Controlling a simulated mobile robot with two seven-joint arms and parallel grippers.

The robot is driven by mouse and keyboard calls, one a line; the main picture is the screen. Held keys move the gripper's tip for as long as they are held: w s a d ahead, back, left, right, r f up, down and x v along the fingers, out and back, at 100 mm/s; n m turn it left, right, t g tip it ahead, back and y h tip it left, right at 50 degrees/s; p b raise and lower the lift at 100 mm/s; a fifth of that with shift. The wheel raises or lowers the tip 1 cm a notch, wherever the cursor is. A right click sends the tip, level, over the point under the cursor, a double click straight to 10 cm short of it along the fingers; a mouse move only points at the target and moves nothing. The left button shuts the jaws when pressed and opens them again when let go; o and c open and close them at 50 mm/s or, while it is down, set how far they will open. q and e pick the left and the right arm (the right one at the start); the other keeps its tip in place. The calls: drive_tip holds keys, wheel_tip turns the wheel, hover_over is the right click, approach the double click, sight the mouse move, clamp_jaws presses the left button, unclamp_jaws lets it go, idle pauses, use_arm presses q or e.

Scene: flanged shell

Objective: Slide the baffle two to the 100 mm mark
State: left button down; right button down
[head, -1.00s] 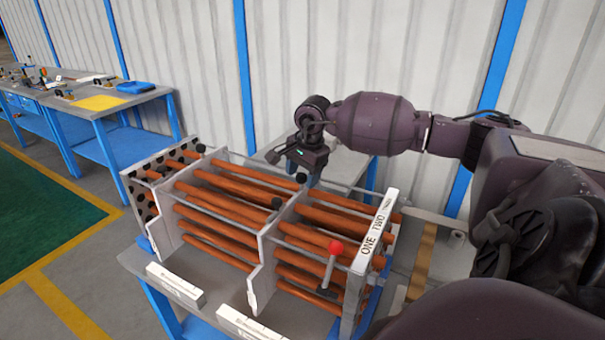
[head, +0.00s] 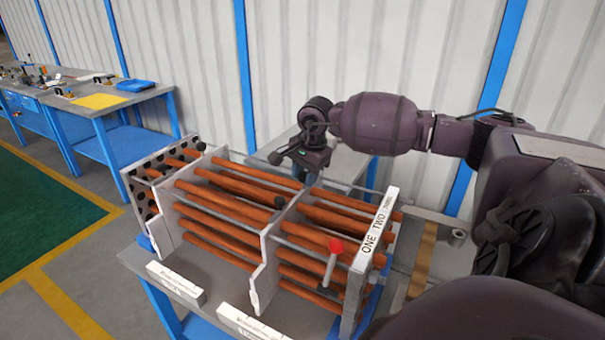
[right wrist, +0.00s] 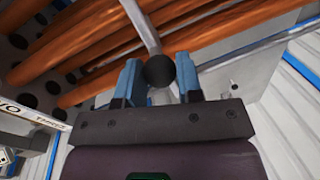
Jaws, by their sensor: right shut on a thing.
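The baffle in the middle of the tube bundle is a pale upright plate (head: 264,278) with orange tubes passing through it. I cannot read a number on it. My right gripper (head: 308,174) is above the back of this plate, shut on a black ball knob (right wrist: 159,71), which sits between the blue fingertips in the right wrist view. A rod runs from the knob toward the tubes. Another plate (head: 161,226) stands further left, by the perforated end plate (head: 143,192). No 100 mm mark is legible. My left gripper is not in view.
The right end plate (head: 374,236) reads ONE TWO THREE. A red-knobbed lever (head: 336,246) stands near it. White label strips (head: 176,283) lie along the front of the bench. A second workbench (head: 100,108) with small items stands at the far left.

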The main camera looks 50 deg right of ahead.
drive_tip(key=s, duration=0.2)
drive_tip(key=shift+s+d, duration=0.3)
drive_tip(key=shift+d, duration=0.1)
drive_tip(key=c, duration=0.8)
unclamp_jaws()
drive_tip(key=shift+r, duration=0.15)
